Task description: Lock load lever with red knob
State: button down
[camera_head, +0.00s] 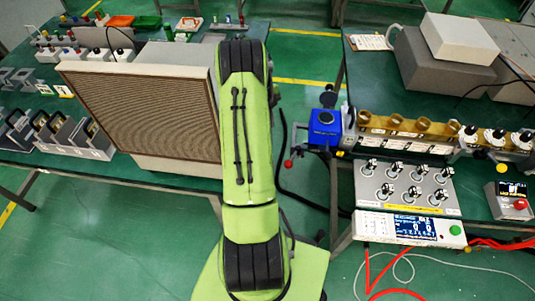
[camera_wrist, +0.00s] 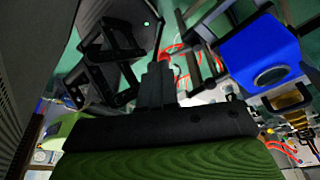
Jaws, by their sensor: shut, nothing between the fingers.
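The blue box (camera_head: 325,127) stands at the left edge of the right-hand table. A thin lever with a red knob (camera_head: 288,163) sticks out from its lower left, over the gap between the tables. In the wrist view the blue box (camera_wrist: 262,55) is at the upper right, with a round opening facing me. My gripper (camera_wrist: 158,72) shows as dark fingers close together in the middle of the wrist view, shut and empty, apart from the blue box. My green arm hides it in the head view. I cannot clearly tell the red knob from red cables in the wrist view.
A large box with a brown mesh front (camera_head: 150,110) stands on the left table beside my arm. Right of the blue box are a row of brass-coloured cylinders (camera_head: 395,122), a panel of switches (camera_head: 405,188) and a display unit (camera_head: 410,228). Red cables hang below.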

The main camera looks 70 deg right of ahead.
aim_at(293, 157)
jog(key=s+a+f+b, duration=0.3)
jog(key=s+f+b, duration=0.3)
jog(key=f, duration=0.4)
jog(key=shift+f, duration=0.4)
